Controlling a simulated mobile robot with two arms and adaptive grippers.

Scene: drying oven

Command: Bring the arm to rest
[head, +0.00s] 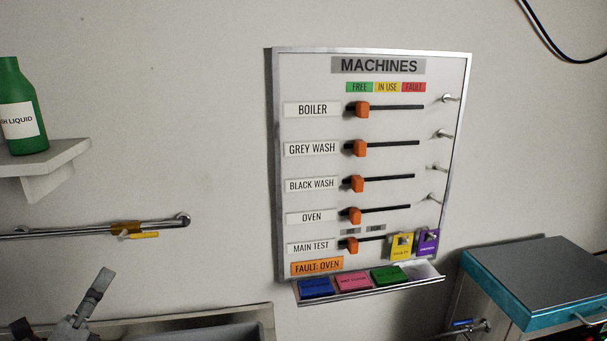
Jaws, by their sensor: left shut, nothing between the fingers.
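My left gripper (101,278) shows at the lower left of the head view, pointing up in front of the wall. Its fingers are shut with nothing between them. It is apart from the board and the shelf. The rest of its arm is mostly cut off by the bottom edge of the picture. My right gripper is not in view.
A MACHINES board (400,130) with orange sliders hangs on the wall, with a ledge of coloured tags below. A shelf (45,162) holds a green bottle (22,90). A teal-edged machine (540,270) stands right.

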